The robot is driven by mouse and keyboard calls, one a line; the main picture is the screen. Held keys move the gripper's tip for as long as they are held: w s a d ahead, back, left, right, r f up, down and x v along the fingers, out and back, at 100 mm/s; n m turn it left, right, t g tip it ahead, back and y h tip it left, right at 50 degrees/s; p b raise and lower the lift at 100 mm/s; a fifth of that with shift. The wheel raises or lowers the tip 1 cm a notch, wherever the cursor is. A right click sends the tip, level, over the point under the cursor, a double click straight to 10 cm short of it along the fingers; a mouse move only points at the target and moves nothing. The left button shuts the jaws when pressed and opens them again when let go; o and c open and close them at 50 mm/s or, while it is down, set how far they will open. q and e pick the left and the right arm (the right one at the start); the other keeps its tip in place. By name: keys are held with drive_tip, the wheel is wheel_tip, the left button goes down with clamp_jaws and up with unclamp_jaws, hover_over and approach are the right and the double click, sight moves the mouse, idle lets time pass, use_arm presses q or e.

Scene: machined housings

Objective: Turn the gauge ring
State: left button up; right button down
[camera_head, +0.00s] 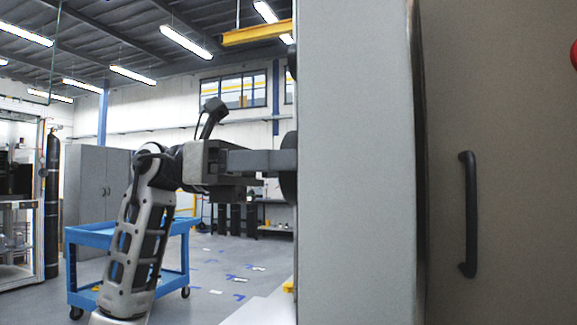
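My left gripper (280,161) comes in from the left and points right, level. Its fingers reach the left edge of a large grey cabinet-like body (355,160). A dark rounded part (288,187) juts from that edge right at the fingertips; it is seen edge-on, and I cannot tell whether it is the gauge ring or whether the fingers touch it. The fingers overlap in this side view, so their gap is hidden. No gauge ring is clearly seen. My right gripper is not in view.
The grey body and a brown-grey panel with a black handle (467,214) fill the right side, very close. A red part (573,54) shows at the right edge. A blue cart (88,238) stands behind my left arm. Open floor (225,270) lies beyond.

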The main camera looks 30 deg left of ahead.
use_arm(q)
drive_tip(key=shift+m, duration=1.2)
drive_tip(key=o, duration=1)
drive_tip(key=shift+a, duration=0.1)
drive_tip(key=v, duration=1.5)
drive_tip(key=shift+s+a, duration=0.3)
drive_tip(key=shift+a, duration=0.05)
drive_tip(key=shift+r, duration=0.15)
